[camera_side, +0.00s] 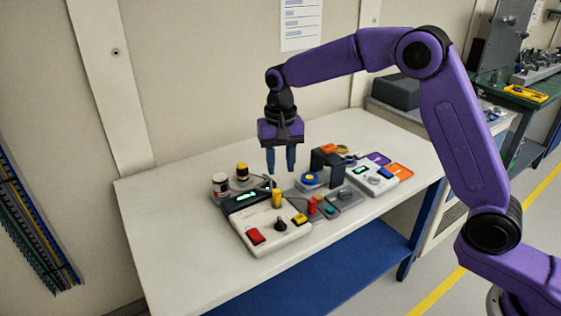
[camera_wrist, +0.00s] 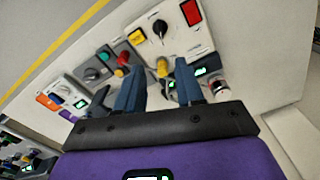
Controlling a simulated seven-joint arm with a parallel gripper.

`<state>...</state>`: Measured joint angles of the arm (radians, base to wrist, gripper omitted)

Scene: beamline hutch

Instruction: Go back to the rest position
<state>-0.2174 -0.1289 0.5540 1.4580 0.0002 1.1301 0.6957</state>
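My gripper (camera_side: 281,162) hangs with its blue fingers pointing down above the devices on the white table (camera_side: 170,250). The two fingers stand apart with nothing between them, so it is open and empty. In the wrist view the fingers (camera_wrist: 158,90) also show a gap.
A dark arch (camera_side: 327,162) and a white meter box (camera_side: 371,176) stand to the right. The table's left part is bare. The wall is behind.

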